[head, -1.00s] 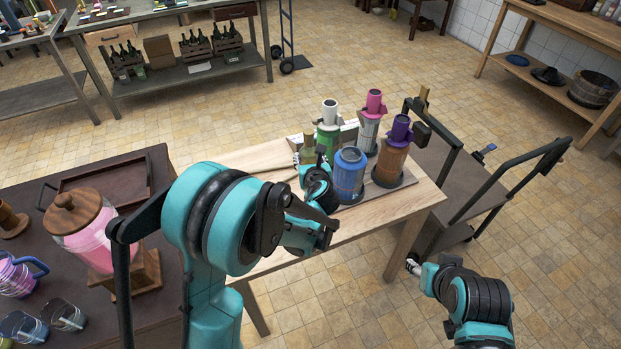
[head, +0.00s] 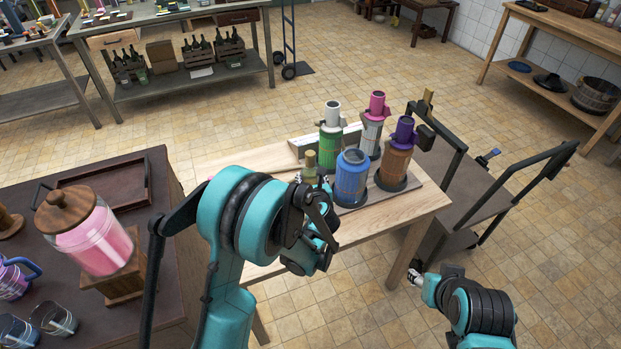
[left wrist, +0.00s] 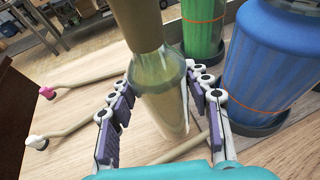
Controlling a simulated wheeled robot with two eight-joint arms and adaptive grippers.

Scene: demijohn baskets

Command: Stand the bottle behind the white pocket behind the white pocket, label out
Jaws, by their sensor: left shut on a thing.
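My left gripper (left wrist: 168,84) is shut on a clear bottle (left wrist: 163,105) with an olive-brown top, upright between its fingers. In the head view the bottle's top (head: 310,159) shows left of the blue ribbed container (head: 351,180), while my arm hides most of its body. I cannot tell whether its base touches the table, and no label shows clearly. A green container with a white top (head: 331,128) stands behind it. I cannot tell which part is the white pocket. My right gripper (head: 413,277) is low beside the table, its jaws too small to read.
Rods with pink and white ends (left wrist: 42,142) lie on the wooden table. A black cart (head: 470,190) stands right. The table's front right is clear.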

